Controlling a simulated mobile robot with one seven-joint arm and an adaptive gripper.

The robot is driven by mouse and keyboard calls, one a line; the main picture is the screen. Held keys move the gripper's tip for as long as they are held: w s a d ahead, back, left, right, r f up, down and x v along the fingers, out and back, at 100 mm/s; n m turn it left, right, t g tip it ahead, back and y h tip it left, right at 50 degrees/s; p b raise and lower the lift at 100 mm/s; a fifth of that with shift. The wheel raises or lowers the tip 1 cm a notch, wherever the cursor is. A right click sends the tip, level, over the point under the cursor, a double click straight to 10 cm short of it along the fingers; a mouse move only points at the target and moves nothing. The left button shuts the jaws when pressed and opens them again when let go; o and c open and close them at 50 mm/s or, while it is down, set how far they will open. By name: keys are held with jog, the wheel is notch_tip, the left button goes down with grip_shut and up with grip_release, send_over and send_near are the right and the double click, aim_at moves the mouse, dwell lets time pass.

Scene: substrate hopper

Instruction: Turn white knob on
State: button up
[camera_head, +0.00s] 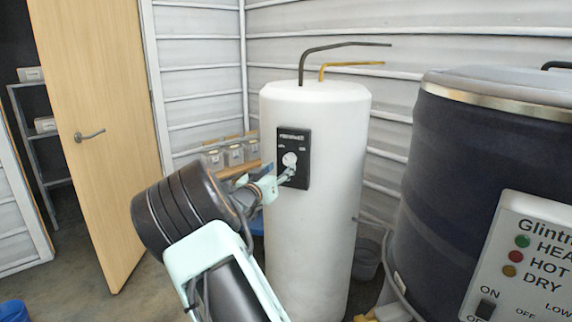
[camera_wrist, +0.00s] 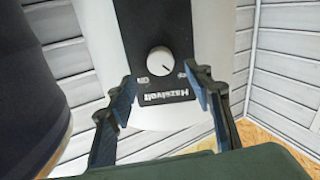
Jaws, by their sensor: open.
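The round white knob (camera_head: 289,159) sits on a black control panel (camera_head: 296,181) on the front of a tall white tank (camera_head: 327,225). In the wrist view the panel is upside down, and the knob (camera_wrist: 160,60) has a small dark pointer mark toward its lower right. Small labels flank the knob. My gripper (camera_head: 288,174) reaches in from the left, with its tips just below the knob in the head view. In the wrist view my gripper (camera_wrist: 160,78) is open and empty, its fingers apart on either side of the panel's lettered end. Contact with the panel is unclear.
A dark vat (camera_head: 470,165) with a steel rim and a switch box (camera_head: 525,262) stands at the right. Pipes (camera_head: 342,46) leave the tank's top. Lidded containers (camera_head: 234,155) sit behind, left of the tank. A wooden door (camera_head: 100,120) stands at the left.

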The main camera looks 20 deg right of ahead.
aim_at(288, 161)
jog(key=shift+x, duration=3.1)
jog(key=shift+c, duration=0.6)
jog(key=shift+a, duration=0.1)
jog(key=c, duration=1)
